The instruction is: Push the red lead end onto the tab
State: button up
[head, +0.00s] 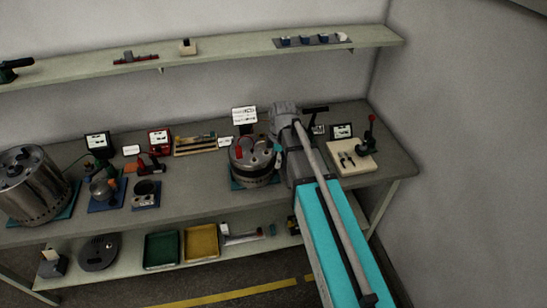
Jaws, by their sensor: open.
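A round metal fountain base (252,174) stands on a blue mat on the bench, just left of my arm. A red curved lead (237,150) shows on its top left, and another small red piece is near its top right. They are too small to tell which is the lead end, and I cannot make out the tab. My arm's grey wrist links reach over the bench beside the base and cover part of its right side. My gripper cannot be made out behind them.
A beige board (349,160) with pliers and a red-handled press (370,132) lie right of my arm. A tall steel drum (32,186) is far left. Green (162,250) and yellow (201,243) trays sit on the lower shelf. A wall closes the right side.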

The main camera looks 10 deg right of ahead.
aim_at(238, 147)
dwell(0.5)
jog(key=c, duration=0.4)
jog(key=shift+w+a+r+p, duration=0.3)
jog(key=shift+w+a, duration=0.1)
jog(key=c, duration=0.5)
jog(key=w+a+r+m+p, duration=0.2)
jog(key=a, duration=0.1)
jog(key=w+a+r+m+h+p, duration=0.1)
jog(key=w+a+m+p, duration=0.1)
jog(key=w+a, duration=0.1)
jog(key=w+a+r+m+p, duration=0.2)
jog(key=a, duration=0.3)
jog(key=shift+w+r+m, duration=0.3)
jog(key=shift+r+m, duration=0.05)
jog(key=shift+m, duration=0.05)
grip_shut()
jog(key=shift+w+a+r+m, duration=0.15)
jog(key=shift+a+m, duration=0.15)
jog(key=shift+a, duration=0.15)
jog(key=shift+f, duration=0.2)
jog(key=shift+f+b, duration=2.85)
jog(key=shift+b, duration=0.1)
